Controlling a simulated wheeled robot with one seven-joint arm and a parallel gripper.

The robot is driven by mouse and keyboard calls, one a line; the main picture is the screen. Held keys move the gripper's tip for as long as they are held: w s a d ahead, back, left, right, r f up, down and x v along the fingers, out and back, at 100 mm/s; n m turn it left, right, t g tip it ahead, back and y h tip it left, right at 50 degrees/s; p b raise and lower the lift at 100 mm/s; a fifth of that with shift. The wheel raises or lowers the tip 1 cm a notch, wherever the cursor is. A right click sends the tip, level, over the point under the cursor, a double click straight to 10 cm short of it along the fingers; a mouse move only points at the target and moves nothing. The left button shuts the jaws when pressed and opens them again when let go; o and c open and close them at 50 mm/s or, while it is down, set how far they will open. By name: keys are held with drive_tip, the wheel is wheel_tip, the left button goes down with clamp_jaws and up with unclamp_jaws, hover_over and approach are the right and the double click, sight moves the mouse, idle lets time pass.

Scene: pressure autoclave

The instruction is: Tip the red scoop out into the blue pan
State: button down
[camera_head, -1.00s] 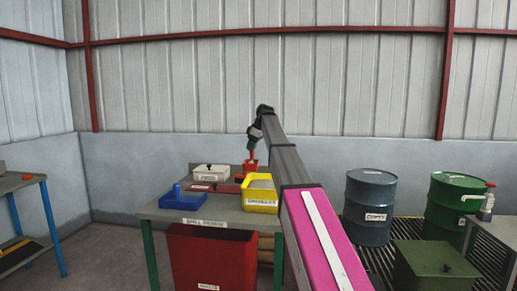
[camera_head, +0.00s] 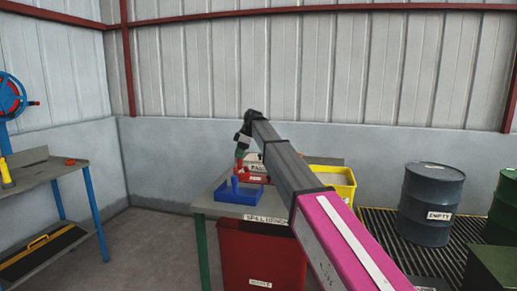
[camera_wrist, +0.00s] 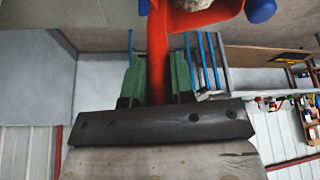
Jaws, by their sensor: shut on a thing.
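My gripper (camera_head: 242,150) is over the back of the bench, with its green fingers shut on the handle of the red scoop (camera_wrist: 158,55). In the wrist view the scoop's bowl is partly cut off by the top edge, and pale lumpy material (camera_wrist: 193,4) shows in it. The blue pan (camera_head: 232,196), a low tray with an upright blue post, sits on the bench. In the head view the scoop hangs just above and behind the pan; whether it is directly over it I cannot tell. Blue rounded parts show beside the bowl in the wrist view.
A yellow bin (camera_head: 345,188) stands to the right, partly behind my arm. A red labelled item and a pale box sit behind the pan on the spill bench. A red bin (camera_head: 258,255) is under the bench. Another bench (camera_head: 40,172) is at left.

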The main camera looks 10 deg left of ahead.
drive_tip(key=shift+s+f+n+t+y, duration=0.25)
drive_tip(key=shift+s+t+y, duration=0.15)
drive_tip(key=shift+s+t, duration=0.4)
drive_tip(key=shift+s+f+n+t+y, duration=0.25)
drive_tip(key=shift+s+t+y, duration=0.15)
drive_tip(key=shift+s+t, duration=0.4)
drive_tip(key=shift+s+d, duration=0.1)
drive_tip(key=shift+s, duration=0.05)
drive_tip(key=s+d+f+n+t+y, duration=0.1)
drive_tip(key=s+d+n+t+y, duration=0.2)
drive_tip(key=s+t+y, duration=0.3)
drive_tip(key=shift+s+d+t+y, duration=0.4)
drive_tip(key=shift+s+d+t, duration=0.3)
drive_tip(key=shift+s+t, duration=1.1)
drive_tip(key=shift+f, duration=0.1)
